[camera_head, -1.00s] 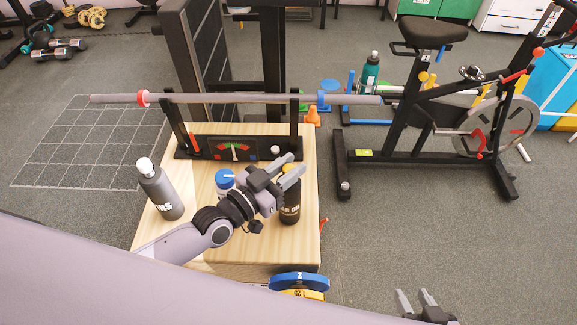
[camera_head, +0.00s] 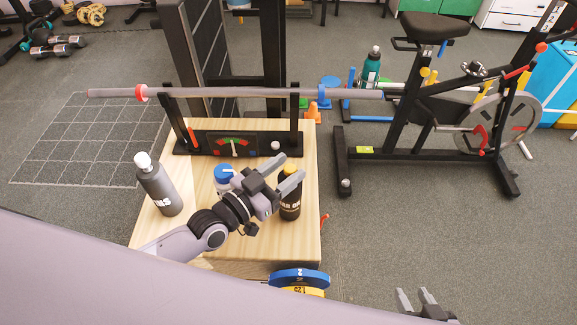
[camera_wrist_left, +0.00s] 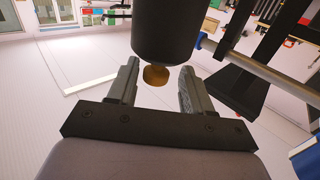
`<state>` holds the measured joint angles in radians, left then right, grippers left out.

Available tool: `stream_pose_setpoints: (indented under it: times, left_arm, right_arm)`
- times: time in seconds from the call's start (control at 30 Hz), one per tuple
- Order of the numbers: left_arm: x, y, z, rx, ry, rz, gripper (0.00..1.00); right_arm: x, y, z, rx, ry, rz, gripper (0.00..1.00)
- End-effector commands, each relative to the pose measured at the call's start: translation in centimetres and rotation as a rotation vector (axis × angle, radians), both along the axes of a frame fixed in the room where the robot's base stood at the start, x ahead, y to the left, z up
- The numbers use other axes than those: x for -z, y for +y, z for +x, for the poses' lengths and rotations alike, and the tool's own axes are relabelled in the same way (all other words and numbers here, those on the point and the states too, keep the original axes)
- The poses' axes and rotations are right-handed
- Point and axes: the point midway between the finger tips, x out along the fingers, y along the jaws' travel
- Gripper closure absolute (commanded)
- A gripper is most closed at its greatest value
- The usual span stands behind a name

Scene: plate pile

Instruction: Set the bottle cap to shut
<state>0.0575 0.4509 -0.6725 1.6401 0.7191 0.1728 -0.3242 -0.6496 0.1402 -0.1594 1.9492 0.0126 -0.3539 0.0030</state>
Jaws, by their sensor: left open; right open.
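A grey bottle (camera_head: 160,190) with a white cap and a blue-capped bottle (camera_head: 224,174) stand further left. My right gripper (camera_head: 416,296) is open at the bottom edge.
Blue and yellow weight plates (camera_head: 299,279) are at the table's front. An exercise bike (camera_head: 430,110) stands at the right. The floor between is mostly clear.

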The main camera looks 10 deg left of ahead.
Motion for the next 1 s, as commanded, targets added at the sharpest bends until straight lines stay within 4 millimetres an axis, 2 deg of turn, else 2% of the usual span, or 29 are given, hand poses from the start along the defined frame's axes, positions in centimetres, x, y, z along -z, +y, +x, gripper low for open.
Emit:
stream_pose_setpoints:
  times: [0.2,0.4,1.0]
  left_arm:
    - [0.1,1.9,-2.9,0.001,0.003,0.002,0.50]
    - [0.1,3.0,-4.6,0.000,0.004,0.001,0.50]
    - [0.0,3.3,-5.0,0.000,0.002,0.000,0.50]
  right_arm:
    - [-0.1,0.0,0.0,0.000,0.000,0.000,0.57]
    - [0.0,0.0,0.0,0.000,0.000,0.000,0.57]
    - [0.0,0.0,0.0,0.000,0.000,0.000,0.57]
